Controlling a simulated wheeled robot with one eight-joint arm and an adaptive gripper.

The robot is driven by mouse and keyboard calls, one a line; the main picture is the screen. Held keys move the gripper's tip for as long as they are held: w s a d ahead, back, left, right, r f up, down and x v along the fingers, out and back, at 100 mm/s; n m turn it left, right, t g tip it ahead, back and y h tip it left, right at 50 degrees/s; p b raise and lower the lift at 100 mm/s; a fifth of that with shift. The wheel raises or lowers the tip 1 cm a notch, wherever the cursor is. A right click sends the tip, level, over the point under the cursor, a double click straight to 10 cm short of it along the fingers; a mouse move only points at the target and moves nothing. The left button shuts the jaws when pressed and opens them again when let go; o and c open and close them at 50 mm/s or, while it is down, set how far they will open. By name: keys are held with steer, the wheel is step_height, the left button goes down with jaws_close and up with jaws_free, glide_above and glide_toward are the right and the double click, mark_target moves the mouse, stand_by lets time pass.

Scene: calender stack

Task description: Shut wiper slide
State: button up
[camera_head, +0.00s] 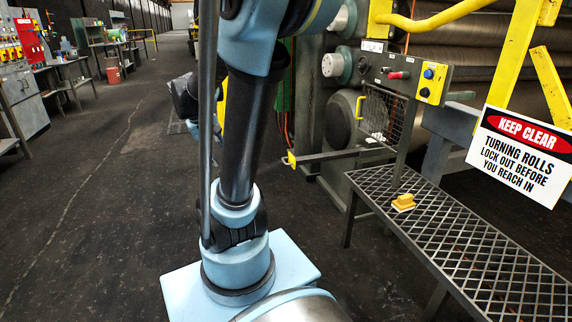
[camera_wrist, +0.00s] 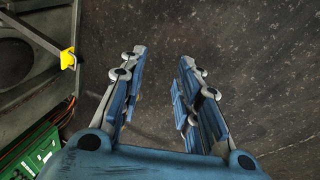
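A grey bar with a yellow tip (camera_head: 290,160) sticks out to the left from the roll machine at low height; it looks like the wiper slide, though I cannot be sure. In the wrist view a yellow piece (camera_wrist: 68,59) on a grey bar shows at the upper left, likely the same tip. My gripper (camera_wrist: 161,58) is open and empty, its two fingers well apart above dark floor. The yellow piece lies left of the fingers, not between them. In the head view my arm partly hides the gripper.
A mesh bench (camera_head: 470,240) carries a small yellow object (camera_head: 403,202). A warning sign (camera_head: 522,150) hangs at right beside yellow rails. A control box (camera_head: 433,82) is on the machine. A green crate (camera_wrist: 38,150) is at lower left. The floor at left is clear.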

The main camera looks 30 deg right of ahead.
steer(key=w+d+g+h, duration=0.1)
steer(key=w+d+h, duration=0.1)
steer(key=w+d, duration=0.35)
steer(key=w+d+h, duration=0.1)
steer(key=w+d, duration=0.2)
steer(key=w, duration=0.5)
steer(key=w+d+f+m+g+h, duration=0.1)
steer(key=w+d+f+h, duration=0.25)
steer(key=w+d, duration=0.55)
steer(key=m+g+h, duration=0.2)
steer(key=g+h, duration=0.1)
steer(key=h, duration=0.2)
glide_toward(284, 162)
steer(key=x, duration=0.3)
steer(key=w+x, duration=0.1)
steer(key=x, duration=0.6)
steer(key=shift+w+d+f, duration=0.1)
steer(key=shift+d+f, duration=0.2)
steer(key=shift+d, duration=0.2)
